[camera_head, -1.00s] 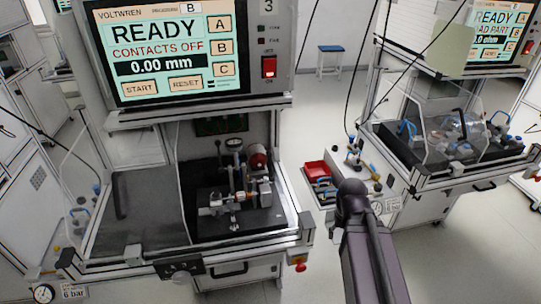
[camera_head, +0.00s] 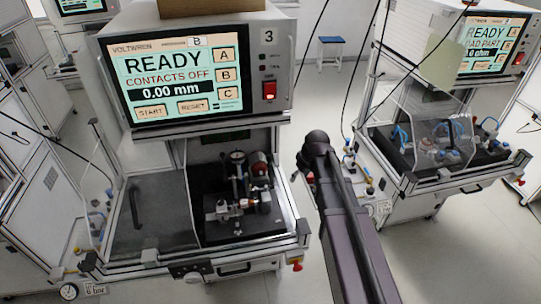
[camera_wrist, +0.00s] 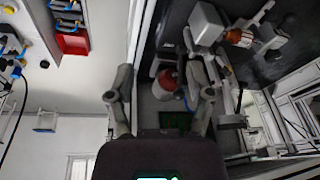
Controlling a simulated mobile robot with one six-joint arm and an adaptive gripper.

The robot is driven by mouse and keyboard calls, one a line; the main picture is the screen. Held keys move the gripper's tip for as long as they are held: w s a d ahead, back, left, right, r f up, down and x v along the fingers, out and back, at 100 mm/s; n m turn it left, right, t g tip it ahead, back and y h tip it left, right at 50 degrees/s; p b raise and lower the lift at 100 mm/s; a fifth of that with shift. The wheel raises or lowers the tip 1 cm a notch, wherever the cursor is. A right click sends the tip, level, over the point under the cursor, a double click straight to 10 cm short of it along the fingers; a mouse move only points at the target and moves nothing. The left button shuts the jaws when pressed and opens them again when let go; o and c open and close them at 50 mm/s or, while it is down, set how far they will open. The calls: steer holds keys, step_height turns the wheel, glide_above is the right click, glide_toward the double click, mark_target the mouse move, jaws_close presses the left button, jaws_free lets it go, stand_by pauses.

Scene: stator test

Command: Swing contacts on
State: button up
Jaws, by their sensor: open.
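The test station's screen (camera_head: 180,80) reads READY, CONTACTS OFF and 0.00 mm. Below it, in the open bay, a metal fixture (camera_head: 240,205) with a dial gauge stands on a dark plate. A red round part (camera_head: 259,168) sits at its back right. In the wrist view, a red round part (camera_wrist: 167,78) shows between my fingers in depth, with a grey block (camera_wrist: 207,24) and an orange-banded part (camera_wrist: 238,38) above right. My gripper (camera_wrist: 163,95) is open and holds nothing. In the head view my arm stands right of the bay; its fingers cannot be made out there.
A clear panel with a dark handle (camera_head: 135,205) covers the bay's left side. A red switch (camera_head: 269,90) is beside the screen. A second station (camera_head: 440,140) stands right. A red tray (camera_wrist: 72,42) lies outside the bay in the wrist view.

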mark_target(271, 165)
steer(key=w+a+r+n+t+y+p, duration=0.1)
steer(key=w+a+r+n+p, duration=0.2)
steer(key=w+a+r+p, duration=0.2)
step_height(271, 165, up, 2)
steer(key=shift+w+a+r, duration=0.25)
steer(key=shift+w+a, duration=0.7)
steer(key=shift+a, duration=0.05)
steer(key=shift+f, duration=0.2)
steer(key=b+x, duration=1.2)
steer(key=x, duration=0.1)
steer(key=shift+a+f+b, duration=0.15)
steer(key=shift+b, duration=0.15)
jaws_close()
